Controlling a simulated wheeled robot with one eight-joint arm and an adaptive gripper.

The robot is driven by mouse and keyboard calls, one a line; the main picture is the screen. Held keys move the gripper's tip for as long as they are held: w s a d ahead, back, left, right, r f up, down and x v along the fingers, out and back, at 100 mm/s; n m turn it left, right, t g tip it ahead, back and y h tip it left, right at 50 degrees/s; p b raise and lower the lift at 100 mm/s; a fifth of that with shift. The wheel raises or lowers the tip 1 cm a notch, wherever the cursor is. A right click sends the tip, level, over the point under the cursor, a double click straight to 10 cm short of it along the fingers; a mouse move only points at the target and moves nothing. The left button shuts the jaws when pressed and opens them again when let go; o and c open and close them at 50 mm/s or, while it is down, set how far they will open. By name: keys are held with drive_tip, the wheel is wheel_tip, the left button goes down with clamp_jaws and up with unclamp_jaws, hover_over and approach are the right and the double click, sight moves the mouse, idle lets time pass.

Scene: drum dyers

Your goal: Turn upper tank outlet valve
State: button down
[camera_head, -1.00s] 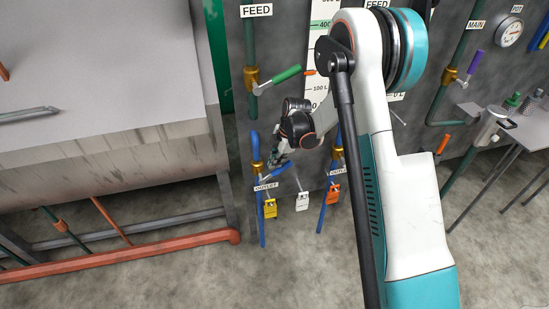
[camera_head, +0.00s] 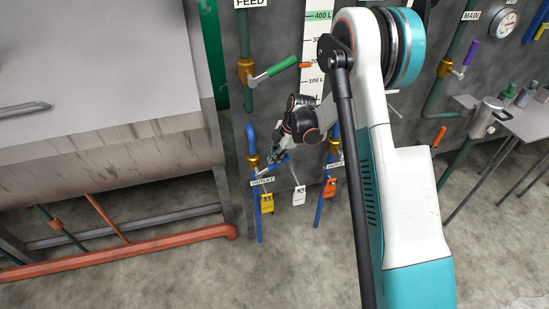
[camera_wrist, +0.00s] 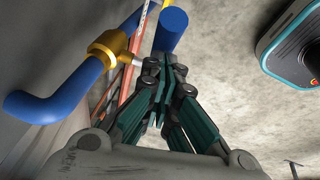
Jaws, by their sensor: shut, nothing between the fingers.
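The outlet valve nearest my gripper has a brass body (camera_head: 253,161) on a blue wall pipe (camera_head: 259,215), above an OUTLET label (camera_head: 262,181). In the wrist view its brass body (camera_wrist: 108,47) sits at upper left, with a short grey stem leading to a thick blue lever grip (camera_wrist: 171,30). My gripper (camera_wrist: 160,92) is shut and empty, its fingertips just below the blue grip in that view. Whether they touch it I cannot tell. In the head view my gripper (camera_head: 271,161) overlaps the lever, partly hiding it. A second outlet valve (camera_head: 334,146) stands to the right, partly behind my arm.
A green-handled feed valve (camera_head: 281,67) is above. A large grey tank (camera_head: 110,155) and an orange floor pipe (camera_head: 130,248) lie left. A table (camera_head: 530,122) stands right.

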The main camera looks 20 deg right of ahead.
sight(285, 161)
drive_tip(key=shift+d+f, duration=0.1)
drive_tip(key=shift+d, duration=0.05)
drive_tip(key=shift+d+f+y+b, duration=0.25)
drive_tip(key=shift+y+b, duration=0.05)
drive_tip(key=shift+b, duration=0.1)
drive_tip(key=shift+d+f+b, duration=0.95)
drive_tip(key=shift+f, duration=0.15)
drive_tip(key=shift+d+f+y+b, duration=0.25)
drive_tip(key=shift+y+b, duration=0.15)
drive_tip(key=shift+y, duration=0.2)
drive_tip(key=shift+d+f+y+b, duration=0.1)
drive_tip(key=shift+f+y+b, duration=0.15)
drive_tip(key=shift+y+b, duration=0.25)
drive_tip(key=shift+d+f+y, duration=0.25)
drive_tip(key=shift+f+y, duration=0.05)
drive_tip(key=shift+f, duration=0.05)
